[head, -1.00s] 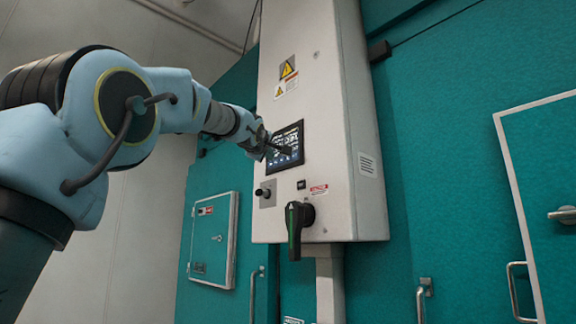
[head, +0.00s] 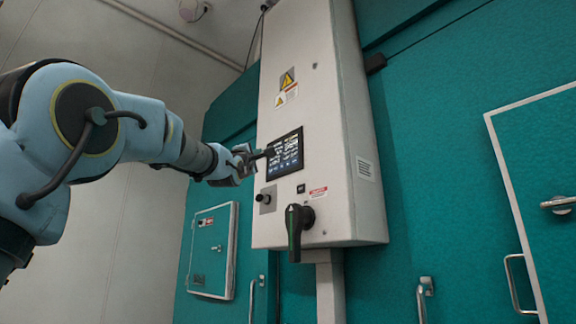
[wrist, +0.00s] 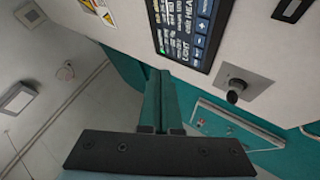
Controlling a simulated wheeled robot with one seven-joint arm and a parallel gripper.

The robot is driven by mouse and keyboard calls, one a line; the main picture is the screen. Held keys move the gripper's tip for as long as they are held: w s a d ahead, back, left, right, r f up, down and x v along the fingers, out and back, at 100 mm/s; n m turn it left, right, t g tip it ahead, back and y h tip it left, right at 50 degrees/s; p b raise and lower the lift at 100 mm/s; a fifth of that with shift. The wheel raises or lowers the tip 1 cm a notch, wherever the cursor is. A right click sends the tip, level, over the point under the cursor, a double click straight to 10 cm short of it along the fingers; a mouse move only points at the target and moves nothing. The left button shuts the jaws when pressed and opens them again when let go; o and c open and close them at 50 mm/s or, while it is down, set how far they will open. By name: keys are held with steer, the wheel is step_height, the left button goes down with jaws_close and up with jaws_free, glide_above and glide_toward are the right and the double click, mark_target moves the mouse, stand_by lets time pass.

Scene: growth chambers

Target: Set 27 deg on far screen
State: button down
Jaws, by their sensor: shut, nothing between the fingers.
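The dark touch screen (head: 286,152) is set in the front of a tall white control cabinet (head: 318,95). Its rows of keys are too small to read in the head view. My gripper (head: 258,155) is shut and empty, with its tips by the left edge of the screen; I cannot tell whether they touch. In the wrist view the screen (wrist: 190,30) is tilted, with "HEAT" and "LIGHT" labels and plus and minus keys partly readable. There the shut fingers (wrist: 160,85) point toward its lower left side. No temperature value is legible.
Below the screen are a black knob (head: 265,198) and a large black rotary handle (head: 297,222). A small teal door (head: 211,250) is at left, and a white-framed teal door (head: 545,180) with a handle is at right.

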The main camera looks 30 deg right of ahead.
mark_target(288, 164)
steer(key=w+d+p, duration=0.1)
steer(key=d+p, duration=0.5)
steer(key=d, duration=0.2)
steer(key=shift+w+d, duration=0.3)
steer(key=shift+d, duration=0.15)
stand_by(1.8)
steer(key=shift+w+d, duration=0.1)
steer(key=shift+d, duration=0.2)
steer(key=shift+d, duration=0.3)
stand_by(0.5)
steer(key=shift+a, duration=0.1)
steer(key=shift+a+f+b, duration=0.15)
steer(key=shift+a+b, duration=0.15)
steer(key=shift+b, duration=0.15)
steer(key=shift+a, duration=0.35)
